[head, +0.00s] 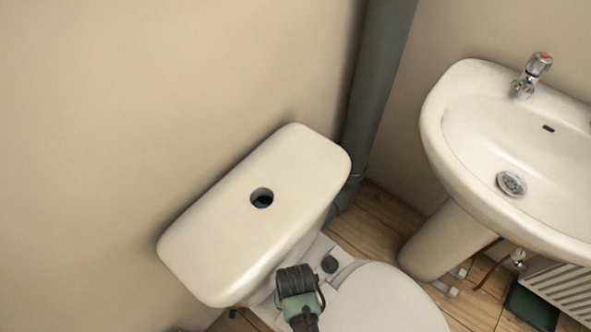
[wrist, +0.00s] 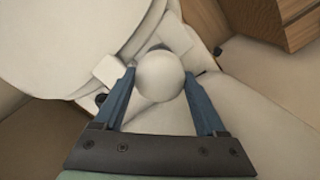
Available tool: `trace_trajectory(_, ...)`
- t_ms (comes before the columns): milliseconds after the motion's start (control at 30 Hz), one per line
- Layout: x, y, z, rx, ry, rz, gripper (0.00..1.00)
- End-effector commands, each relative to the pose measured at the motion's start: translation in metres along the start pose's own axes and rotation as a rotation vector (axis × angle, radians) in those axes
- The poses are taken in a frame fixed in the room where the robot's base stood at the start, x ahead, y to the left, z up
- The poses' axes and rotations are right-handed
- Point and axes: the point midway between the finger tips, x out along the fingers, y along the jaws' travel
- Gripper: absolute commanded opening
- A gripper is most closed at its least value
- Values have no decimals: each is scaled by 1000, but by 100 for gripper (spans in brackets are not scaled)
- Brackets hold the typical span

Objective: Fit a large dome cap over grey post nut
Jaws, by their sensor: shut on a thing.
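My gripper (wrist: 160,78) is shut on a smooth off-white dome cap (wrist: 160,77), its blue fingers on either side. In the head view my gripper (head: 297,283) is beside the toilet cistern, above the ledge behind the seat. Its fingers and the cap are hidden there. A dark grey round nut (head: 329,264) sits on that ledge, to the right of my gripper. In the wrist view a small dark round part (wrist: 103,99) shows left of the left finger; I cannot tell if it is the same nut. The cap hides what lies straight behind it.
The cistern (head: 255,210), with a hole in its lid, stands left of my gripper. The toilet seat lid (head: 385,300) is to the right. A grey pipe (head: 378,90) runs down the wall. A basin (head: 480,140) on a pedestal (head: 440,240) stands at the right.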

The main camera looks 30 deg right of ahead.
Motion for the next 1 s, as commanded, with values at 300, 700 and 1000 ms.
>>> trace_trajectory(300, 30, 0, 0, 0, 1, 0, 22)
trace_trajectory(700, 58, 0, 0, 0, 0, 0, 22)
trace_trajectory(1000, 61, 0, 0, 0, 0, 0, 22)
